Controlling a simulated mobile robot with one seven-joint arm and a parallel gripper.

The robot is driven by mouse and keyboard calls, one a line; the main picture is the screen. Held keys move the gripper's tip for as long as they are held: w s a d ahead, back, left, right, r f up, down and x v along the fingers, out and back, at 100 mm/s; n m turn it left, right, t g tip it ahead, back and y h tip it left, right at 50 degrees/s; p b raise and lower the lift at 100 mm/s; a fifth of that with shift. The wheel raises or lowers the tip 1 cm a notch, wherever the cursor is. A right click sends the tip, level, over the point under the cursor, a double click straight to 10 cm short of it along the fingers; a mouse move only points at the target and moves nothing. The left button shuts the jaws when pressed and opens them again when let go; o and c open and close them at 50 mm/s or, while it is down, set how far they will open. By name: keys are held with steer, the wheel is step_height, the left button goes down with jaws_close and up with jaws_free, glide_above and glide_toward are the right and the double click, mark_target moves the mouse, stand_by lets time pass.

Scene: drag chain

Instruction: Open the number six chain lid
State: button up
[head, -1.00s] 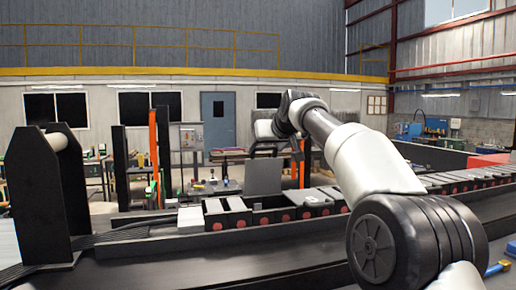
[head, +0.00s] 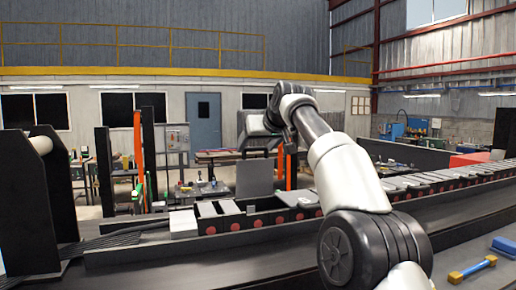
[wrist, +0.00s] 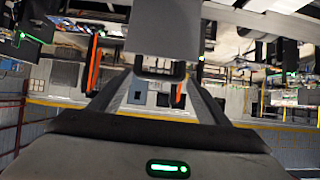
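The drag chain (head: 325,208) runs across the head view, dark with red round marks along its side. Several grey lids (head: 425,181) lie flat along its right part. One grey lid (head: 254,178) stands upright near the left part, and no number is readable on it. My gripper (head: 260,150) is just above this lid's top edge. In the wrist view, my gripper's fingers (wrist: 160,70) reach toward a grey plate (wrist: 165,30), which looks like the raised lid. I cannot tell whether the fingers touch or grip it.
A tall black stand (head: 28,205) is at the left. A yellow-and-blue tool (head: 472,270) lies on the dark surface at the lower right, near a blue object (head: 505,246). Workbenches and orange posts stand behind the chain. The dark surface in front of the chain is mostly clear.

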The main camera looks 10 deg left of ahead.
steer(key=shift+o, duration=0.2)
steer(key=shift+s+a+r, duration=0.1)
steer(key=shift+s+r, duration=0.25)
steer(key=shift+d+f+b, duration=0.15)
steer(key=shift+d+b, duration=0.1)
steer(key=shift+b, duration=0.05)
steer(key=b+v, duration=0.3)
steer(key=v, duration=1.4)
steer(key=shift+s+a+r+b, duration=0.15)
steer(key=shift+a+r+b, duration=0.1)
steer(key=shift+b, duration=0.1)
steer(key=s+d+f+m+g+h, duration=0.1)
steer(key=s+d+f+m+h, duration=0.1)
steer(key=s+d+f, duration=0.6)
steer(key=s+d+f+m+g+h, duration=0.2)
steer(key=s+d+f, duration=0.6)
steer(key=s+f, duration=0.6)
steer(key=s+d+f+m+g+h, duration=0.1)
steer(key=s+d+f, duration=0.7)
steer(key=f, duration=0.9)
steer(key=s+m+h, duration=0.1)
steer(key=s, duration=0.2)
steer(key=shift+s+g, duration=0.25)
steer(key=shift+g, duration=0.05)
steer(key=shift+d, duration=0.1)
